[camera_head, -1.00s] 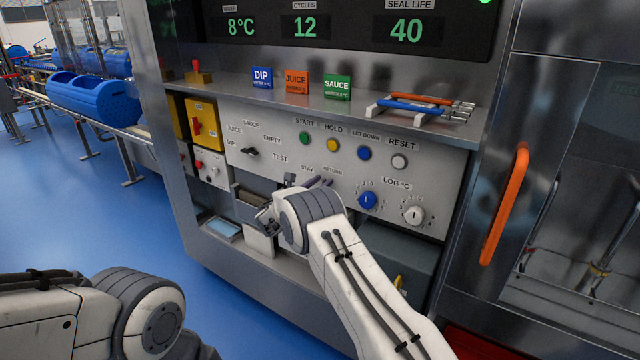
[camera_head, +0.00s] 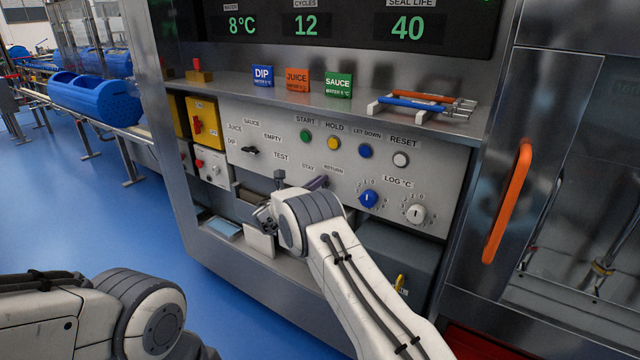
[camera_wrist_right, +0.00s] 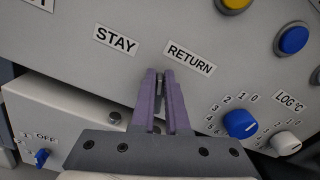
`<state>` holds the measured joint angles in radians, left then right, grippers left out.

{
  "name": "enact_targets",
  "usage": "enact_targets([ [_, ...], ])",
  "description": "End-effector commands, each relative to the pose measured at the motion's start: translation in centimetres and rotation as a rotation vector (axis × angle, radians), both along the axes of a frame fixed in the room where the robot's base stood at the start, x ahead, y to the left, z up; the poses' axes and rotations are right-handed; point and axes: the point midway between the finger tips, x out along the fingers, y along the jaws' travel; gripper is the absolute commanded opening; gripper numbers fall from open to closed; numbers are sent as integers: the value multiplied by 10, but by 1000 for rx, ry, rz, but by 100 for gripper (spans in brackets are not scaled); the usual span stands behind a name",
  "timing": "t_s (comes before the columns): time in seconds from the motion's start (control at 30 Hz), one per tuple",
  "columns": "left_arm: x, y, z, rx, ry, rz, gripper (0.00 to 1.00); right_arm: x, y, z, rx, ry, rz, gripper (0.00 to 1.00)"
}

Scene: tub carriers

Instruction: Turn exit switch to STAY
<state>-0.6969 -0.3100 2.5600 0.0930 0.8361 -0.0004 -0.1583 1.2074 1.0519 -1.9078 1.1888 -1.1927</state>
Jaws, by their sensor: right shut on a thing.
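The exit switch (camera_wrist_right: 159,79) shows in the right wrist view as a small dark grip between my fingers, below the STAY label (camera_wrist_right: 115,40) and the RETURN label (camera_wrist_right: 189,59). My right gripper (camera_wrist_right: 162,80) is shut on it with two purple fingers, which hide most of it. Which label the switch points to cannot be told. In the head view my right gripper (camera_head: 319,183) is at the panel just below the STAY (camera_head: 307,168) and RETURN (camera_head: 333,170) labels, and the switch is hidden there. My left arm shows at lower left, its gripper out of view.
The grey panel holds a blue log dial (camera_head: 368,199), a white dial (camera_head: 414,214), several push buttons and a black selector (camera_head: 250,150). A shelf above carries coloured blocks and orange and blue handled tools (camera_head: 425,103). An orange door handle (camera_head: 507,202) stands out at right.

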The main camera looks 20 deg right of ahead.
Motion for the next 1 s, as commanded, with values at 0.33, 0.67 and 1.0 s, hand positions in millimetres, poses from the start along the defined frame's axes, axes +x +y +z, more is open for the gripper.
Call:
enact_targets([
  [0.33,0,0,-3,0,0,0,50,6,6,-5,-199,255,2,0],
  [0.67,0,0,-4,0,0,0,50,9,9,-9,-345,443,3,0],
  [1.0,0,0,-4,0,0,0,50,10,10,-11,-414,530,4,0],
])
